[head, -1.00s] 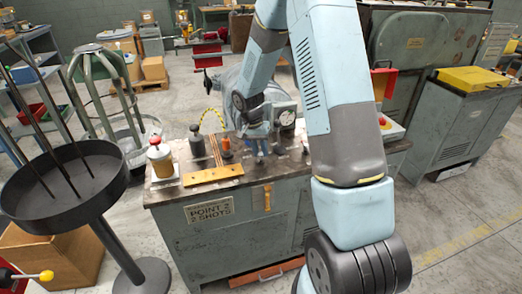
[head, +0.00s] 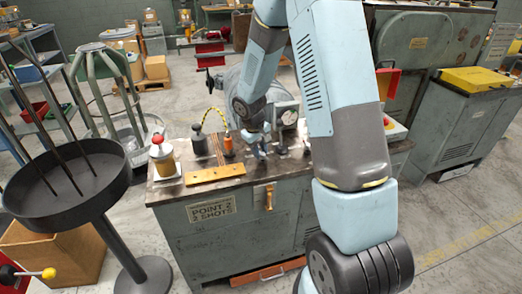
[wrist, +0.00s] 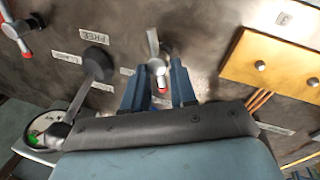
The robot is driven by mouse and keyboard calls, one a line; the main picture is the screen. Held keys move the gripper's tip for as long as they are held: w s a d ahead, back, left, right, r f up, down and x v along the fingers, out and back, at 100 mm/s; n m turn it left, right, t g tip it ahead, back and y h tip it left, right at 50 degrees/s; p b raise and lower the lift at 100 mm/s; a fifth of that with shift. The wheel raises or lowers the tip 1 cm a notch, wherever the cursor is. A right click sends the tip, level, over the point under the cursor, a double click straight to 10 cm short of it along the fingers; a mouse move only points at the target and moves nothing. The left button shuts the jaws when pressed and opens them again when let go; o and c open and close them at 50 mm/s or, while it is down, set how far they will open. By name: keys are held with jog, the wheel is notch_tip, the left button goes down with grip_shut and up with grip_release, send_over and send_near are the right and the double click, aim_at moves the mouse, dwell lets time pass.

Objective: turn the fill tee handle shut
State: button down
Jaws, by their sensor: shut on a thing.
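My gripper (wrist: 159,90) reaches down to the dark worktop, its two blue fingers close together around a small metal handle (wrist: 153,45) with a red tip. The handle, which I take for the fill tee handle, rises between the fingers in the wrist view, and its tip shows between them. Its lower mount is partly hidden.
A black-knobbed lever (wrist: 93,66), a FREE label (wrist: 93,36) and a second red-tipped handle (wrist: 17,28) lie left of my gripper. A yellow plate (wrist: 275,62) is to the right. A round gauge (wrist: 42,128) sits lower left.

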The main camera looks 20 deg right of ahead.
jog(key=n, duration=0.4)
jog(key=shift+s+a+n+t, duration=0.15)
jog(key=shift+n+t, duration=0.15)
jog(key=shift+t, duration=0.1)
dwell(0.4)
jog(key=c, duration=0.9)
grip_release()
jog(key=v, duration=1.3)
jog(key=shift+r, duration=0.35)
jog(key=shift+s+d, duration=0.1)
jog(key=shift+d, duration=0.15)
